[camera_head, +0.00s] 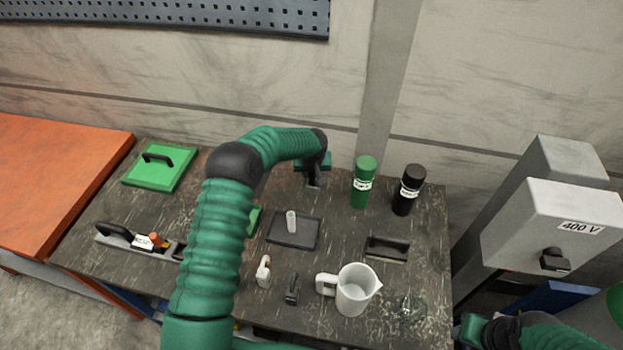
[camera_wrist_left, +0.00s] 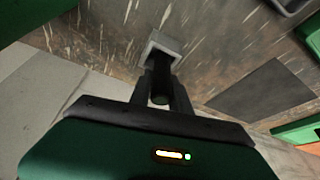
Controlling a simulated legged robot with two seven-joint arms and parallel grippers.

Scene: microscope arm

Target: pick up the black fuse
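A dark upright cylinder, which looks like the black fuse (camera_wrist_left: 160,88), stands between my left gripper's fingers in the left wrist view, with a small grey square block (camera_wrist_left: 163,44) at its far end. My left gripper (camera_wrist_left: 161,72) has a finger on each side of it, very close; I cannot tell whether they press on it. In the head view my left gripper (camera_head: 313,181) is low over the back middle of the table and hides most of the fuse. My right gripper (camera_head: 474,332) shows only partly at the lower right edge, its fingers unclear.
On the dark table (camera_head: 100,205) are a green bottle (camera_head: 362,183), a black bottle (camera_head: 408,190), a white cylinder (camera_head: 291,222) on a dark plate, a jug (camera_head: 355,290) and a glass flask (camera_head: 411,308). A grey 400 V box (camera_head: 540,225) stands right. My left arm covers the table's middle.

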